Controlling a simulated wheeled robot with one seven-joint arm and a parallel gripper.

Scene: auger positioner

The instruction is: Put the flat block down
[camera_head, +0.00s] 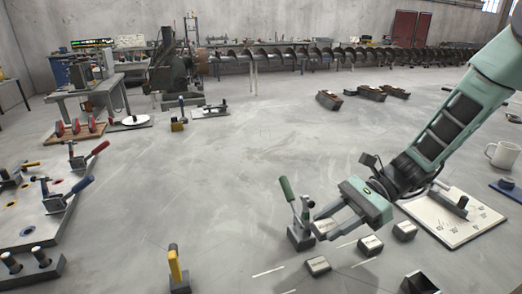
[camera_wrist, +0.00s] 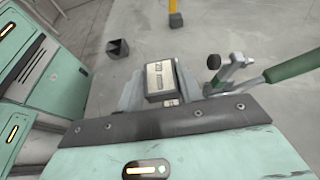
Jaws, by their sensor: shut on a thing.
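My gripper (camera_head: 328,224) is shut on a flat block (camera_head: 322,229), low over the grey floor-like surface. In the wrist view the block (camera_wrist: 160,78) shows a pale labelled face and dark edges between the fingers (camera_wrist: 158,88). Whether its underside touches anything is hidden. A green-handled clamp (camera_head: 301,234) stands just left of the held block; its green handle (camera_wrist: 292,67) shows at the right of the wrist view. Similar labelled blocks lie apart at the front (camera_head: 318,265), to the right (camera_head: 371,245) and farther right (camera_head: 405,231).
A pale board (camera_head: 450,222) and white mug (camera_head: 503,155) are at the right. A clamp plate (camera_head: 40,215) is at the left. The middle surface is clear.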

